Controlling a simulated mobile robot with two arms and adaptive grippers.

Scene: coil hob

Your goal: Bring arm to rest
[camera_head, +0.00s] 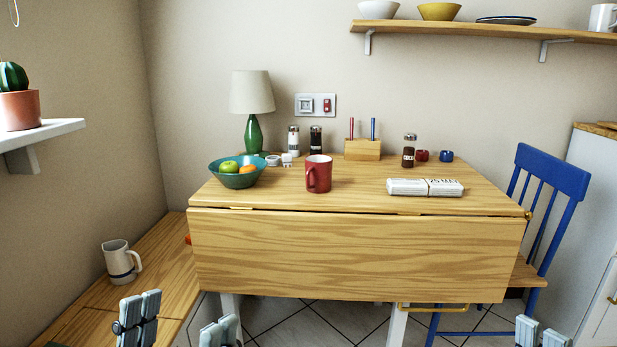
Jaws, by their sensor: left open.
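My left gripper (179,326) is at the bottom left, in front of the bench and the table. Its two grey padded fingers stand well apart with nothing between them, so it is open and empty. Of my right gripper (541,338), only grey fingertip pads show at the bottom right edge, below the blue chair. The rest of it is out of the picture, so its opening cannot be judged. Neither gripper is seen touching anything.
The wooden table (350,250) has its front leaf hanging down. On it are a teal fruit bowl (233,178), red mug (319,175) and newspaper (425,187). A white mug (119,262) stands on the left bench. A blue chair (553,175) is at right.

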